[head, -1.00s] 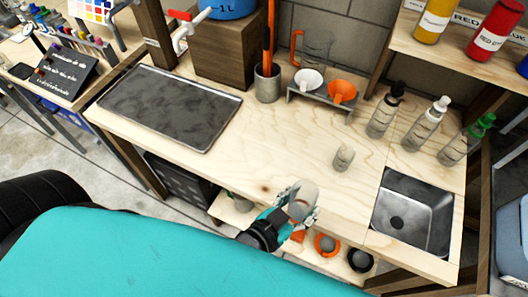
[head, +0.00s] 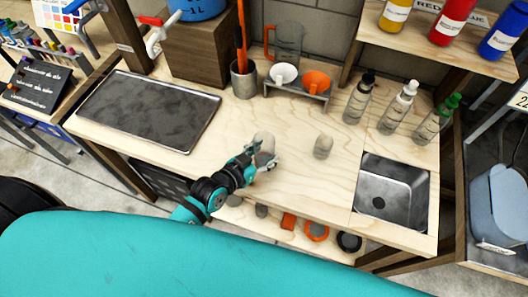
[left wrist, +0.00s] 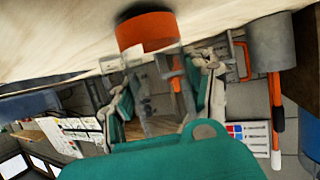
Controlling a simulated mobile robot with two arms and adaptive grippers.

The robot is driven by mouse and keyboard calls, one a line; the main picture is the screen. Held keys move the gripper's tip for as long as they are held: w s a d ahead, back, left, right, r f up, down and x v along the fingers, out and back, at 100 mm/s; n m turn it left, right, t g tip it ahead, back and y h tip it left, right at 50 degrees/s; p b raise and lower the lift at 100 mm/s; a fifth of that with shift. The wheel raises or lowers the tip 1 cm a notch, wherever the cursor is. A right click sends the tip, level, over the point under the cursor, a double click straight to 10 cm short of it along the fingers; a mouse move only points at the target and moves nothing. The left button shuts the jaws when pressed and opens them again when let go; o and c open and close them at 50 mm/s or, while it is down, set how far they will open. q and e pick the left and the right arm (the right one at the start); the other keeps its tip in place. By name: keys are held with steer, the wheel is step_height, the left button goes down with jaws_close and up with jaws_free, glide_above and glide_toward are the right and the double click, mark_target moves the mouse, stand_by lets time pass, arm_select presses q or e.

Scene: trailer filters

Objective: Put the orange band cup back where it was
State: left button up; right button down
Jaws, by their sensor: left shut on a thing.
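My left gripper (head: 262,158) is shut on a clear cup (head: 264,142), over the front left part of the wooden bench top. In the left wrist view the cup's orange band (left wrist: 145,32) shows near the bench surface, with its see-through body between the fingers (left wrist: 160,92). That view is turned over, with the bench at the top. I cannot tell whether the cup touches the bench. A second small clear cup (head: 323,147) stands on the bench to the right. My right gripper is not in view.
A dark tray (head: 150,108) lies at the left, a sink (head: 393,188) at the right. Several bottles (head: 397,107) stand behind the sink. A small rack (head: 296,90) holds white and orange funnels. A lower shelf holds orange (head: 316,231) and black (head: 348,241) round items.

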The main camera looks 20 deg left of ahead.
arm_select(q)
steer(key=shift+f, duration=0.2)
steer(key=o, duration=1.4)
steer(key=shift+f, duration=0.1)
steer(key=shift+r, duration=0.25)
steer(key=shift+b+v, duration=0.6)
steer(key=shift+v, duration=5.4)
steer(key=shift+f, duration=0.15)
